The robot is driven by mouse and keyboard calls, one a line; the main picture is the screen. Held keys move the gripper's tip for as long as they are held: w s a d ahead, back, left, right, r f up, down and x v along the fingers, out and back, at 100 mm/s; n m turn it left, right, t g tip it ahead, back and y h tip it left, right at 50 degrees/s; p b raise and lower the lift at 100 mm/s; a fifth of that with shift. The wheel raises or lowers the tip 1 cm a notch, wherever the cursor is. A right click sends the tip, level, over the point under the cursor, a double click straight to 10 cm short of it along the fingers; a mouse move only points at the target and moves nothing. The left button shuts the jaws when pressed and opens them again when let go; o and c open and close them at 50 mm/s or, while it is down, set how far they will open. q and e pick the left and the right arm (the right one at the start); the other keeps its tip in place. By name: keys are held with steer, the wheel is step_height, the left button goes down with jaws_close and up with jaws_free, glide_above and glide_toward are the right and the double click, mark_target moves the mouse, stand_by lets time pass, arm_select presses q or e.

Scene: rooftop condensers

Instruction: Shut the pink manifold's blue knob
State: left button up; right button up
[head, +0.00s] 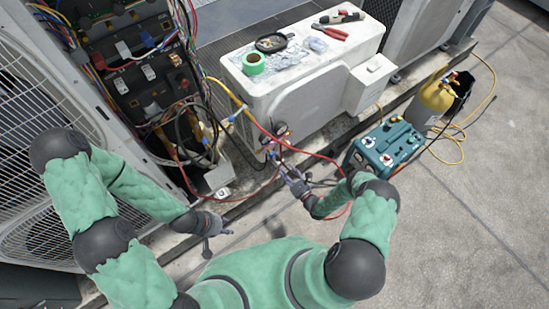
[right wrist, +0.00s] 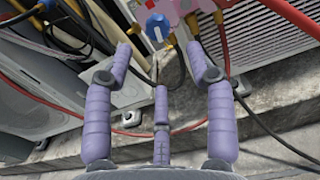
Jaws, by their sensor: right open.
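The pink manifold (right wrist: 180,10) is at the top of the right wrist view, cut off by the frame edge. Its blue knob (right wrist: 157,27) faces me, just beyond and between my right gripper's fingertips. My right gripper (right wrist: 161,52) is open, with nothing between its fingers, and appears apart from the knob. In the head view my right gripper (head: 289,170) is just below the manifold's gauges (head: 280,129); the knob is too small to make out there. My left gripper (head: 218,241) is low and left of centre, fingers spread and empty, away from the manifold.
Red, black and yellow hoses loop around the manifold. A white condenser (head: 310,95) stands behind it, with tape and pliers on top. An opened electrical unit (head: 140,75) is at left. A teal machine (head: 388,146) and yellow cylinder (head: 437,92) stand right.

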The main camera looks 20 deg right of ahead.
mark_target(271, 153)
steer(key=b+x, duration=0.1)
steer(key=x, duration=0.8)
steer(key=shift+b, duration=0.35)
steer(key=c, duration=1.1)
